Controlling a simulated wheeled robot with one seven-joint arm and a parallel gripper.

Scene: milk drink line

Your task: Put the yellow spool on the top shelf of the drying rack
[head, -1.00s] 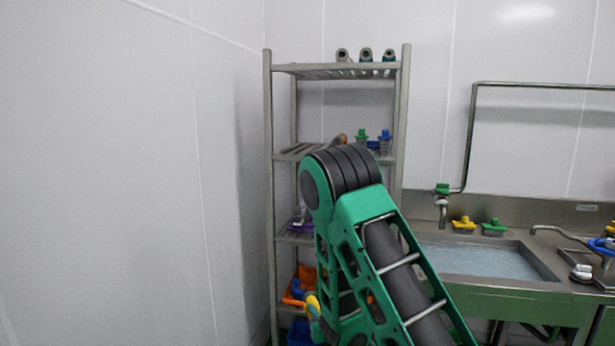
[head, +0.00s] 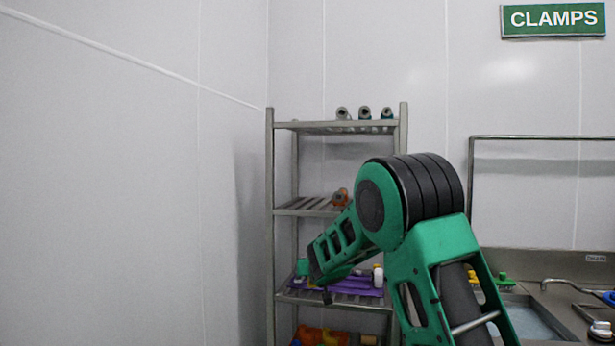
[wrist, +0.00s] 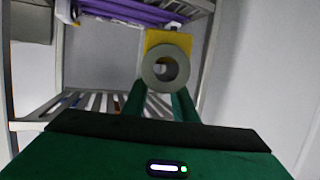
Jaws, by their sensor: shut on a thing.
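My gripper (wrist: 162,88) shows in the wrist view with its two green fingers shut on the yellow spool (wrist: 165,38), whose round grey end with a hole faces the camera. In the head view my arm bends down and left in front of the rack; the spool cannot be made out there. The drying rack (head: 270,190) is a grey metal frame with several slatted shelves. Its top shelf (head: 305,126) holds three grey and teal pipe-like parts (head: 364,113) toward the right; its left part is bare. My wrist is well below the top shelf.
An orange-brown part (head: 340,198) sits on the second shelf. A lower shelf holds a purple cloth-like thing (head: 358,286) and small bottles; orange items (head: 318,335) lie below. A plain wall stands left of the rack, a sink (head: 530,318) right.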

